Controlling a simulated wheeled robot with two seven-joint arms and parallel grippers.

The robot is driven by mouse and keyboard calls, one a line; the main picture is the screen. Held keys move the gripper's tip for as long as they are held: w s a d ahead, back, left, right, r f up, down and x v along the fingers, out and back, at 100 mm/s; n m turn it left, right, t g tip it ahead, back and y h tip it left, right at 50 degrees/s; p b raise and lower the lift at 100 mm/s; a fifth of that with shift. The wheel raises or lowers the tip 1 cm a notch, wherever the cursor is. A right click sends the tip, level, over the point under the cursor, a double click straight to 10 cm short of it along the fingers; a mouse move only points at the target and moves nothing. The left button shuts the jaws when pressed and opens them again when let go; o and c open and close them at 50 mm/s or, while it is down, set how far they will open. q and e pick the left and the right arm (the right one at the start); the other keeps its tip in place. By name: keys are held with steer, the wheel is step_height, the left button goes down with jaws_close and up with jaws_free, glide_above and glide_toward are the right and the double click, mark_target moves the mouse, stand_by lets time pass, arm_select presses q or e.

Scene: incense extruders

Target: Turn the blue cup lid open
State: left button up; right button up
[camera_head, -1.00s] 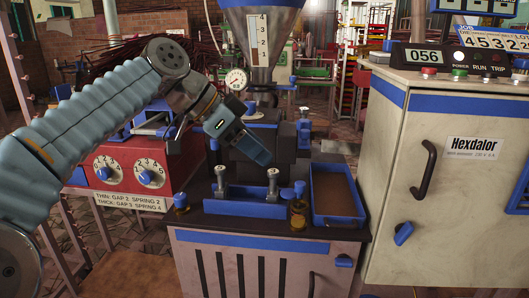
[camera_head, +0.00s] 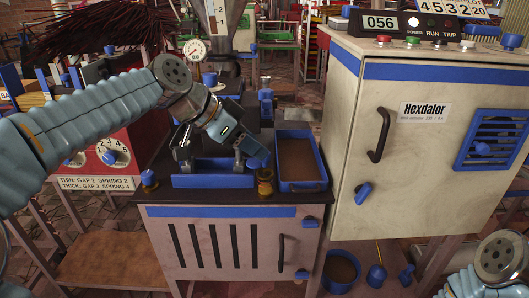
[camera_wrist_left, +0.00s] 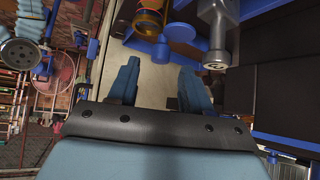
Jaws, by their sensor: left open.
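A small amber cup (camera_head: 265,186) stands at the front right of the dark counter top, just left of the blue tray. In the left wrist view the amber cup (camera_wrist_left: 149,18) shows at the top, with a round blue piece (camera_wrist_left: 182,32) beside it. I cannot tell clearly how the blue lid sits on the cup. My left gripper (camera_head: 257,153) points down to the right, just above and behind the cup. Its two blue fingers (camera_wrist_left: 157,80) are apart and nothing is between them. My right arm shows at the lower right, without its gripper.
A second small cup with a blue top (camera_head: 148,180) stands at the counter's left corner. Metal posts rise behind the blue front bar (camera_head: 212,180). A blue tray (camera_head: 303,186) with brown contents lies to the right. The tall cream cabinet (camera_head: 400,170) stands close on the right.

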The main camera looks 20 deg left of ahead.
arm_select(q)
steer(key=x, duration=0.4)
steer(key=shift+w+d+f, duration=0.2)
steer(key=shift+d+f, duration=0.05)
steer(key=shift+f, duration=0.05)
steer(key=shift+c, duration=0.4)
